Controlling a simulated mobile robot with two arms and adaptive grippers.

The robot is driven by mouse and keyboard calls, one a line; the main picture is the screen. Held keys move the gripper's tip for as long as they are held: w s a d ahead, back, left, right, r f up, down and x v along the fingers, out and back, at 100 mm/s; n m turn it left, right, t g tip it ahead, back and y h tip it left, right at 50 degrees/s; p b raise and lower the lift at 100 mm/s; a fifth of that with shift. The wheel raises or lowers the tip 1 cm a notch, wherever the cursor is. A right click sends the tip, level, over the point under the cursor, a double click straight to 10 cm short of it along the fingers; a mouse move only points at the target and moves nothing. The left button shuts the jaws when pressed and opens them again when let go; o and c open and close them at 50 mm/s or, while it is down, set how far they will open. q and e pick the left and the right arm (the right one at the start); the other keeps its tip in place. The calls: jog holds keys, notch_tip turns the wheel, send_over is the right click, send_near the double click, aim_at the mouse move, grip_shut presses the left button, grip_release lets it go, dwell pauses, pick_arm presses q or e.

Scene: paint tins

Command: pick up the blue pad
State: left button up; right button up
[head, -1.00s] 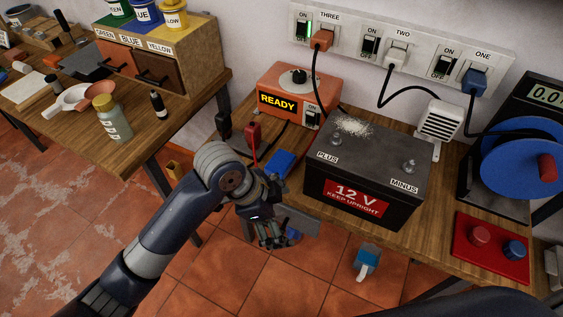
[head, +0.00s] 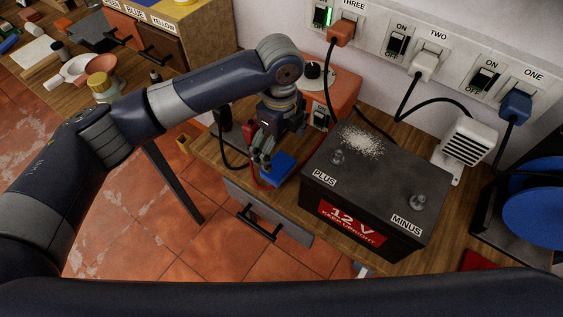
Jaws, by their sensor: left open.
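The blue pad (head: 279,169) lies on the wooden bench, left of the black 12 V battery (head: 325,185), near the bench's front edge. My left arm reaches in from the left and bends down over the bench. My left gripper (head: 262,168) points down at the pad's left end, with its fingers open. The fingers cover part of that end, and I cannot tell whether they touch it. My right gripper is not in view.
The battery, with white powder on top, stands close right of the pad. Behind my gripper is an orange charger (head: 345,88), partly hidden. A grey drawer front (head: 268,213) is below the bench edge.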

aim_at(280, 166)
pick_arm(q)
notch_tip(280, 166, down, 2)
jog(key=shift+s+f, duration=0.1)
jog(key=shift+f, duration=0.25)
jog(key=f, duration=0.1)
jog(key=f+p, duration=0.1)
jog(key=f, duration=0.2)
jog(key=shift+s+f+p, duration=0.3)
jog(key=shift+f, duration=0.1)
jog(key=shift+w+f, duration=0.1)
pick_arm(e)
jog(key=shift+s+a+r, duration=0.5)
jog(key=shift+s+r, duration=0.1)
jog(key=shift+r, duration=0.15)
pick_arm(q)
jog(key=shift+c, duration=0.5)
jog(key=c, duration=0.9)
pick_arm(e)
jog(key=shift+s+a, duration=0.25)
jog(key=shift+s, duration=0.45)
